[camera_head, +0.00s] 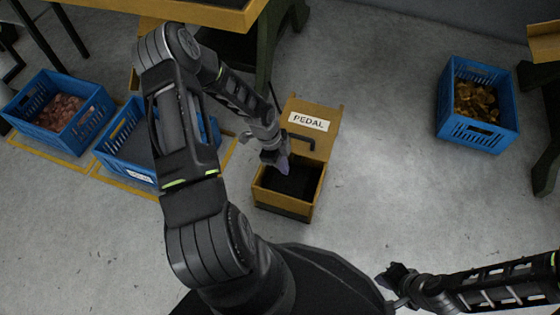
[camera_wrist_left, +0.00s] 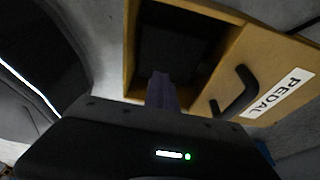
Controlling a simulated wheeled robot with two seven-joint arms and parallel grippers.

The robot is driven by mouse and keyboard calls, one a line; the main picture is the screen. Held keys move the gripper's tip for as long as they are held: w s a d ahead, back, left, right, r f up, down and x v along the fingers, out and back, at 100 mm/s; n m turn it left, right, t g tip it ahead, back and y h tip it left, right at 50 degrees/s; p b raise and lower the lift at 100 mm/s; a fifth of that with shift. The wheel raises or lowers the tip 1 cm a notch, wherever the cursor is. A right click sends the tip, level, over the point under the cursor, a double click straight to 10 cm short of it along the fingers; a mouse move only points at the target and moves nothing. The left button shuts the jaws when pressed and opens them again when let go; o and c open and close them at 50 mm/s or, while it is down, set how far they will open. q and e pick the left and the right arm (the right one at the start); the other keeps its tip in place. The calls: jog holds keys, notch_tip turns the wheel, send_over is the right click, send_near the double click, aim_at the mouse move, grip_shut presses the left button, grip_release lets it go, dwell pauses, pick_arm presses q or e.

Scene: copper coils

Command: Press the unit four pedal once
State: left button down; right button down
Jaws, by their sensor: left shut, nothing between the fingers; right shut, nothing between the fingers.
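A yellow wooden pedal box (camera_head: 312,205) stands on the floor with its lid (camera_head: 326,121) tilted up and open. The lid bears a white PEDAL label and a black handle. The pedal (camera_head: 291,181) shows as a dark surface inside the box. My left gripper (camera_head: 283,163) is shut and empty, with its tips over the box opening. In the left wrist view the shut fingers (camera_wrist_left: 161,92) point at the dark interior (camera_wrist_left: 172,52), beside the lid with its handle (camera_wrist_left: 236,92). I cannot tell whether they touch the pedal. My right gripper (camera_head: 386,276) is shut and empty at the lower right.
Blue crates stand on the floor: one with reddish pieces (camera_head: 100,117) at the left, one partly hidden behind my left arm (camera_head: 128,122), and one with brass-coloured pieces (camera_head: 474,132) at the right. A table (camera_head: 215,14) stands at the top. The floor right of the box is clear.

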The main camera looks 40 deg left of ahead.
aim_at(288, 183)
pick_arm(q)
jog(key=b+x, duration=0.1)
jog(key=x, duration=0.3)
jog(key=a+b+x, duration=0.1)
jog(key=x, duration=0.1)
jog(key=shift+s+d+f+b, duration=0.1)
jog(key=shift+f+b, duration=0.2)
jog(key=shift+f, duration=0.2)
